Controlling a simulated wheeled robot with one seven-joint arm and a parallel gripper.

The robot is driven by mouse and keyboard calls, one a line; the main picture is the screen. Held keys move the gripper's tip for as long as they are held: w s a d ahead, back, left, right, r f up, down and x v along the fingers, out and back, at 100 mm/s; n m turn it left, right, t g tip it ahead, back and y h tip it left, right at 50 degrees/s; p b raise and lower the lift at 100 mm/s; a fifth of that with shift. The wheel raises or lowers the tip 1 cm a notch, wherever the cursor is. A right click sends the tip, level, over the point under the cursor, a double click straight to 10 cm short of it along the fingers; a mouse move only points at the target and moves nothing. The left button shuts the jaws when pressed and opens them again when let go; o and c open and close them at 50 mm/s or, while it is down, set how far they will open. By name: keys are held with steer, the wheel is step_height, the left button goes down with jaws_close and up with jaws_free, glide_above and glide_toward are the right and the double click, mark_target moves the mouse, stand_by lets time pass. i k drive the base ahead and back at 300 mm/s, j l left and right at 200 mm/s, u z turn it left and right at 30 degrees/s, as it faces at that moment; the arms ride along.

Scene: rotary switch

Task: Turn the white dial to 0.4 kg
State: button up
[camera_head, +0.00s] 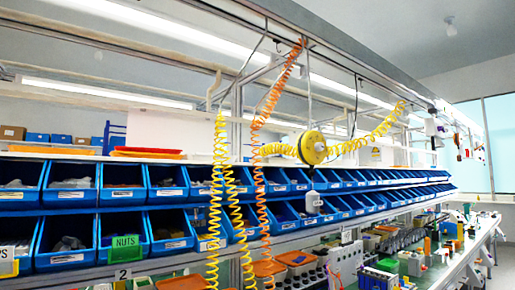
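I cannot make out a white dial or any kg marking in the head view. A yellow round reel (312,147) hangs from the overhead rail, and a small white object (313,202) hangs below it on a line. A pale panel with small dark round spots (346,262) stands low on the bench at centre right; it is too small to tell what the spots are. My gripper and arm do not show in this view.
Two rows of blue bins (124,185) run along the bench. Coiled yellow hoses (217,200) and an orange hose (258,150) hang in front of them. The green-grey bench top (447,270) at the right holds several small items. Open space lies at the upper right.

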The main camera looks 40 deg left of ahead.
mark_target(319, 146)
steer(key=u, duration=1.3)
